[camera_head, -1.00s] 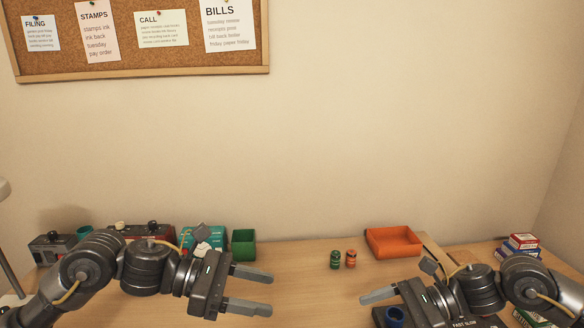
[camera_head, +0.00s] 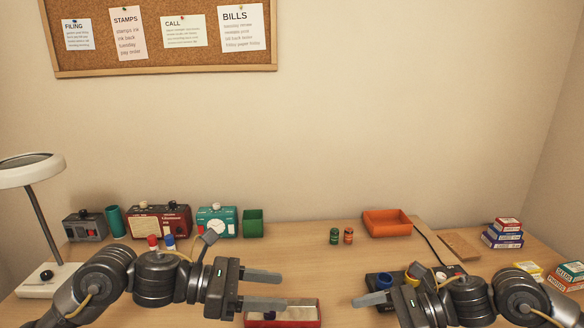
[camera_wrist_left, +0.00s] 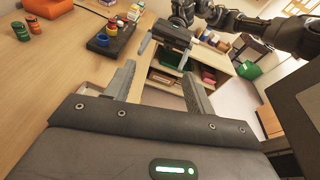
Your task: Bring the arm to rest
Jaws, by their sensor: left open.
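My left gripper (camera_head: 284,290) is open with nothing between its fingers. It points right, low over the front of the desk, and its parted fingers also show in the left wrist view (camera_wrist_left: 158,72). My right gripper (camera_head: 356,300) points left, facing it across a gap. Its two fingers look apart and empty in the left wrist view (camera_wrist_left: 164,53). A red-rimmed tray (camera_head: 318,309) lies below and between the grippers, partly hidden by the left one.
A lamp (camera_head: 30,172), a red box (camera_head: 160,221), a teal box (camera_head: 217,221) and a green bin (camera_head: 253,223) stand at back left. Two small cans (camera_head: 341,236) and an orange tray (camera_head: 387,223) are behind. A dark block with coloured cups (camera_head: 384,282) is beside the right gripper. Mid-desk is clear.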

